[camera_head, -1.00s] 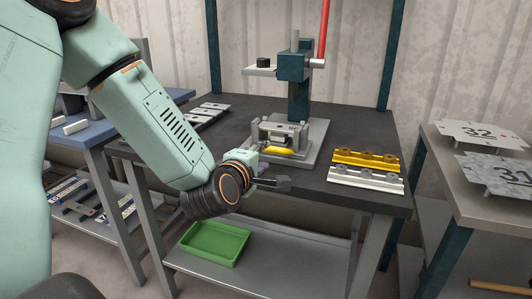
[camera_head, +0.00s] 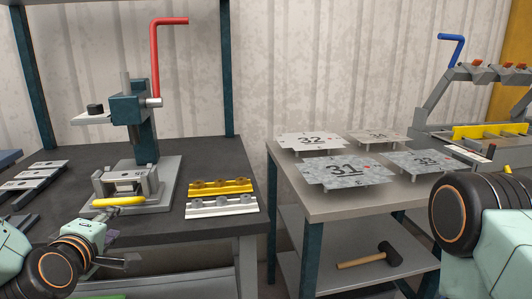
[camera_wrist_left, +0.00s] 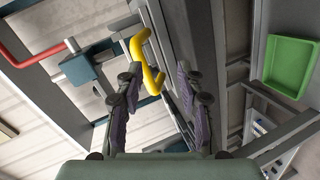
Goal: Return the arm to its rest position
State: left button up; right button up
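My left arm comes in at the lower left of the head view, and its gripper (camera_head: 118,261) is in front of the dark press table (camera_head: 215,155). In the left wrist view the gripper's two purple-padded fingers (camera_wrist_left: 158,98) are spread apart with nothing held between them. The yellow handle (camera_wrist_left: 148,62) of the fixture shows beyond the fingertips, apart from them. It also shows in the head view (camera_head: 118,202), at the foot of the press. My right arm (camera_head: 470,225) shows at the right edge of the head view; its gripper is out of view.
The press (camera_head: 140,120) with its red lever (camera_head: 156,60) stands on the table beside yellow and silver strips (camera_head: 222,196). A side table (camera_head: 285,170) holds several numbered plates, with a hammer (camera_head: 370,256) below. A green tray (camera_wrist_left: 290,66) lies low at the right of the wrist view.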

pick_arm(q)
jog(key=s+d+f+m+g+h, duration=0.1)
jog(key=s+d+f+m+g, duration=0.25)
jog(key=f, duration=0.35)
jog(key=s+d+f+m+g+h, duration=0.1)
jog(key=s+d+f+m+g, duration=0.1)
jog(key=s+f+m, duration=0.4)
jog(key=s+d+f+m+g+h, duration=0.1)
jog(key=s+d+f+m+g, duration=0.15)
jog(key=f, duration=0.55)
jog(key=s+f+m+g, duration=0.1)
jog(key=s+f+g, duration=0.1)
jog(key=s+f, duration=0.2)
jog(key=s+d+f+m+g, duration=0.1)
jog(key=s+f, duration=0.3)
jog(key=s, duration=0.6)
jog(key=s+d+f+m+g, duration=0.1)
jog(key=s+f+m+g, duration=0.1)
jog(key=s, duration=0.5)
jog(key=shift+s+f+m+g, duration=0.3)
jog(key=shift+f+g, duration=0.4)
jog(key=shift+f, duration=0.2)
